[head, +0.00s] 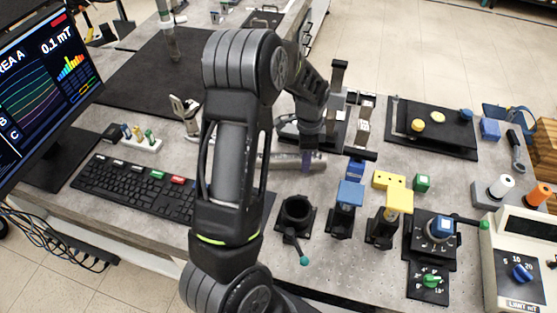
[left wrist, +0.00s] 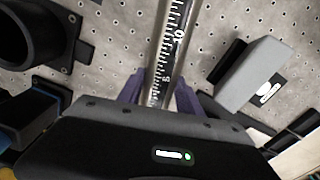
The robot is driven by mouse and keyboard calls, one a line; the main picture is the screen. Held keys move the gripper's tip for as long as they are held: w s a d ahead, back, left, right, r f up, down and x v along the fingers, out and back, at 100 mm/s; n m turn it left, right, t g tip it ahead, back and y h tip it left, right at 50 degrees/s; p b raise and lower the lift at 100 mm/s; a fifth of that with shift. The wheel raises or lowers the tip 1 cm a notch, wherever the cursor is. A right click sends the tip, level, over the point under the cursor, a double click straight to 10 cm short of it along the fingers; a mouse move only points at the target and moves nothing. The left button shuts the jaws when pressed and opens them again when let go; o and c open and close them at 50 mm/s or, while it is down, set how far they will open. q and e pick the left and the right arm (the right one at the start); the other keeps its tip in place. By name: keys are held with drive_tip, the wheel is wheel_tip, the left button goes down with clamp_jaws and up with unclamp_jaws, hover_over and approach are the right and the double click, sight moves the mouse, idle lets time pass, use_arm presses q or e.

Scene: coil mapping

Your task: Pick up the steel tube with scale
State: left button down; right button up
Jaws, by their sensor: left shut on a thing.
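The steel tube with scale (head: 283,162) is a shiny grey cylinder above the grey perforated table, partly hidden behind my left arm in the head view. In the left wrist view the tube (left wrist: 172,45) shows a black band with white scale marks and numbers. My left gripper (head: 307,160) has purple fingers, one on each side of the tube, and is shut on it. In the left wrist view the gripper (left wrist: 160,90) has the tube running between its fingers. I cannot tell whether the tube touches the table. My right gripper is not in view.
A black ring holder (head: 296,214) and blue-topped (head: 349,195) and yellow-topped (head: 399,201) blocks stand in front of the tube. A keyboard (head: 134,187) and monitor (head: 40,75) are at left. A meter box (head: 518,262) is at right. The black mat (head: 150,75) at back left is mostly clear.

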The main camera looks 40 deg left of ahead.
use_arm(q)
drive_tip(key=shift+w+r, duration=0.1)
drive_tip(key=shift+r, duration=0.5)
wheel_tip(320, 180, up, 9)
drive_tip(key=shift+f+b, duration=0.1)
drive_tip(key=shift+b, duration=0.8)
